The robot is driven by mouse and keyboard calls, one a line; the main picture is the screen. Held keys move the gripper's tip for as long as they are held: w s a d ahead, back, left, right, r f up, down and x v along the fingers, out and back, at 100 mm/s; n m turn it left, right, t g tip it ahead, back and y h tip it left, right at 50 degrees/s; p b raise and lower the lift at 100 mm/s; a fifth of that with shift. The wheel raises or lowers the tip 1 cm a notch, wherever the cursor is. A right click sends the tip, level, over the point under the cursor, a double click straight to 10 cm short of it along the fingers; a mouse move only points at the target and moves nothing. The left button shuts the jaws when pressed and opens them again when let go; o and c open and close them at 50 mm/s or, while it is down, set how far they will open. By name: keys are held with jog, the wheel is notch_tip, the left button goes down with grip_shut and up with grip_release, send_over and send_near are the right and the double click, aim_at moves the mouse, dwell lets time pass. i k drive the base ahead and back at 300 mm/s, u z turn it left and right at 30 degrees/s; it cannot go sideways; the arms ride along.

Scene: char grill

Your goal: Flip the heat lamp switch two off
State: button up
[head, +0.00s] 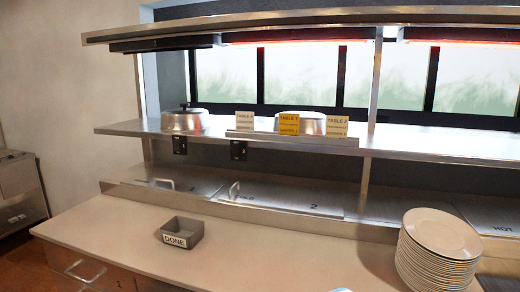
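Two small black switch boxes hang under the front edge of the middle shelf: a left switch (179,144) and a right switch (239,150). No number is readable on either, and their lever positions are too small to tell. Under the top shelf, the left heat lamp (160,43) looks dark. The middle heat lamp (300,34) and the right heat lamp (460,34) glow red. My gripper is not in view.
The middle shelf (420,145) holds metal domes (183,122) and order cards (289,123). Below are a grey "DONE" bin (183,232), lidded wells (290,195) and a plate stack (438,250). The counter's middle is clear. A small pale thing at the bottom edge is unclear.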

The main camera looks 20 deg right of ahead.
aim_at(236, 148)
jog(key=i, duration=0.2)
jog(key=z, duration=0.2)
jog(key=k, duration=0.65)
jog(key=u, duration=0.55)
jog(key=i, duration=0.95)
jog(key=u, duration=0.65)
jog(key=i, duration=0.55)
